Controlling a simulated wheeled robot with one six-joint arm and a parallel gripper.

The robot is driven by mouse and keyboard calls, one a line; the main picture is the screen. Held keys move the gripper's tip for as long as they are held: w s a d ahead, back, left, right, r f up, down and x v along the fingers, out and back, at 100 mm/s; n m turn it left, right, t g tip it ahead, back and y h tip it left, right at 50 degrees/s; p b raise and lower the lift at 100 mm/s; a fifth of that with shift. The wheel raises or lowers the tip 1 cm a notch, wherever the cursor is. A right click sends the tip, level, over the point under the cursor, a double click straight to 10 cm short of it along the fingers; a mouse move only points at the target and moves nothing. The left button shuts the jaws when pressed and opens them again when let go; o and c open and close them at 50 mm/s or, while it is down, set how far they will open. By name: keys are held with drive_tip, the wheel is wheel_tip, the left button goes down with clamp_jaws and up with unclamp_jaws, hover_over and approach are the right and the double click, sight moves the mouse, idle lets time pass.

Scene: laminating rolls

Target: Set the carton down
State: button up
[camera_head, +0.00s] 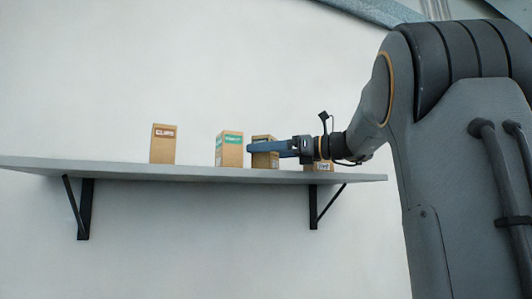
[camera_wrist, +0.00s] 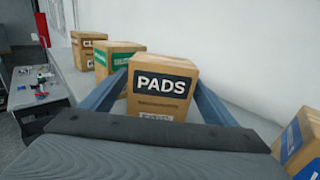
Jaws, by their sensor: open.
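The brown carton labelled PADS (camera_wrist: 165,88) stands upright on the grey shelf (camera_head: 130,168). It also shows in the head view (camera_head: 264,161), partly behind my fingers. My gripper (camera_head: 252,147) reaches in from the right at the upper part of the carton. In the wrist view its two blue fingers lie on either side of the carton, and the jaws are open. Whether a finger touches the carton I cannot tell.
A green-labelled carton (camera_head: 229,149) stands just left of PADS, and a CLIPS carton (camera_head: 163,144) farther left. A blue-labelled carton (camera_wrist: 300,143) stands to the right, near my gripper. Bare shelf lies between CLIPS and the green-labelled carton. A wall runs behind.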

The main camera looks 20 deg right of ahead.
drive_tip(key=b+v, duration=0.5)
drive_tip(key=v, duration=0.7)
drive_tip(key=shift+r, duration=0.2)
drive_tip(key=shift+s, duration=0.15)
